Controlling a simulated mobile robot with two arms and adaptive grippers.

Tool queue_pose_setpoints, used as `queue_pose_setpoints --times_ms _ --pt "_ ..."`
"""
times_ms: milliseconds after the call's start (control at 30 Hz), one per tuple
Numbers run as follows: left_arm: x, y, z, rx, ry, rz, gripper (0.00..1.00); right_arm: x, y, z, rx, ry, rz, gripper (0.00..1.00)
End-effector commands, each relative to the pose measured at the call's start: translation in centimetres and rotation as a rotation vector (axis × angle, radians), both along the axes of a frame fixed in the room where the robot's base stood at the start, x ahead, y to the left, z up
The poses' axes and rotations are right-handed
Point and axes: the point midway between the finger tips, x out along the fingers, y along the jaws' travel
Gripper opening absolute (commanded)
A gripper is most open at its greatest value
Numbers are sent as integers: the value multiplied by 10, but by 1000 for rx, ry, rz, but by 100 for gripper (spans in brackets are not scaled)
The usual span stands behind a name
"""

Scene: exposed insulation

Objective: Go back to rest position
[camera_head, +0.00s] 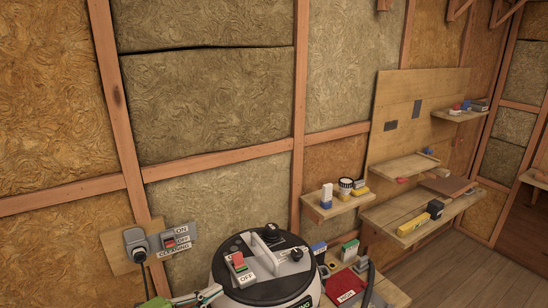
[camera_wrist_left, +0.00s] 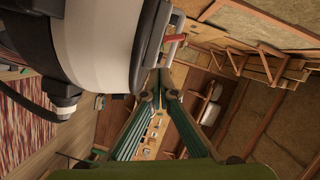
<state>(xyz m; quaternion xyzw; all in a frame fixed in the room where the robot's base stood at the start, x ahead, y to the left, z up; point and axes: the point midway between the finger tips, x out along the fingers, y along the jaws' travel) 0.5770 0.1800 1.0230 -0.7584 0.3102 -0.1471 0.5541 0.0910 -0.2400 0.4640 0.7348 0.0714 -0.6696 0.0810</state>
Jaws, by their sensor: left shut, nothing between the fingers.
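My left gripper (camera_head: 205,296) shows at the bottom of the head view, just left of the white and black vacuum-like machine (camera_head: 222,272). In the left wrist view its two green fingers come together at the tips (camera_wrist_left: 160,84), shut with nothing between them. The machine's rounded white and black body (camera_wrist_left: 100,40) fills the upper left of that view, close beside the fingers. I cannot tell whether they touch. My right gripper is in neither view.
A wall switch panel (camera_head: 176,240) and a plugged-in cable (camera_head: 136,244) are left of the machine. A small shelf (camera_head: 335,205) and a longer wooden shelf (camera_head: 415,215) with several items are on the right wall. Open floor (camera_head: 470,275) shows at lower right.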

Motion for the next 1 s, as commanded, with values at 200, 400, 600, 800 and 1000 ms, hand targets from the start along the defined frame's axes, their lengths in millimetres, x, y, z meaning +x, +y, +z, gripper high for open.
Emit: queue_pose_setpoints --times_ms 200,400,600,800,1000 --pt "-36 -52 -46 -154 330 196 0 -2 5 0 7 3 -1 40" --pt "-86 -52 -80 -280 647 461 0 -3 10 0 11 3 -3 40" --pt "-155 -24 -109 -386 946 767 0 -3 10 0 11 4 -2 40" --pt "-219 2 -125 -446 1148 1005 0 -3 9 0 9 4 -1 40" --pt "-280 21 -132 -485 1307 1209 0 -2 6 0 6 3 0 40"
